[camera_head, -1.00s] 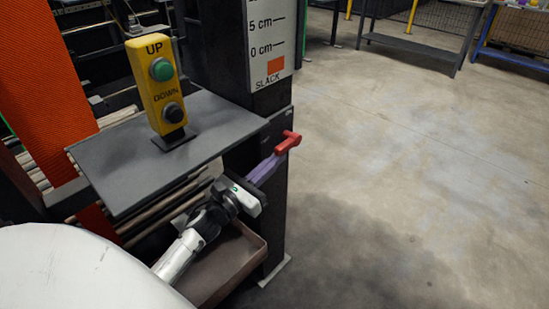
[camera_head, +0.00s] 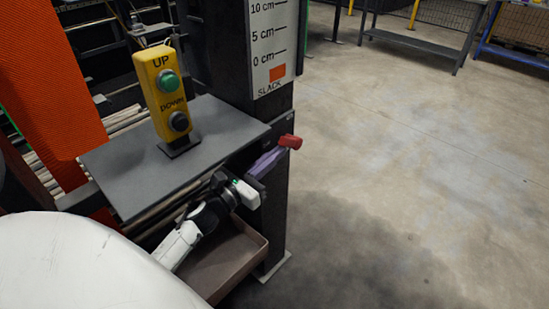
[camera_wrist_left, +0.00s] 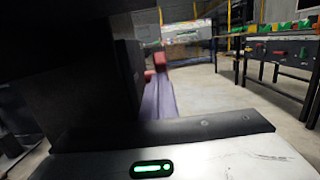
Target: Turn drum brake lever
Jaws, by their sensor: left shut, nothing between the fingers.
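The brake lever's red handle (camera_head: 290,142) sticks out at the side of the black post, below the slack scale. In the left wrist view a red part (camera_wrist_left: 160,60) shows just beyond the fingertips. My left gripper (camera_head: 276,154) has purple fingers, which are shut and empty. They point up and right, with their tips right beside the red handle; I cannot tell whether they touch it. The fingers also show in the left wrist view (camera_wrist_left: 158,92). The lever's root is hidden behind the gripper and post. My right gripper is not in view.
A grey shelf (camera_head: 150,175) lies above my left forearm and carries a yellow UP/DOWN button box (camera_head: 163,95). A brown tray (camera_head: 224,268) sits below the gripper. The black post (camera_head: 277,215) stands close by. The floor to the right is open.

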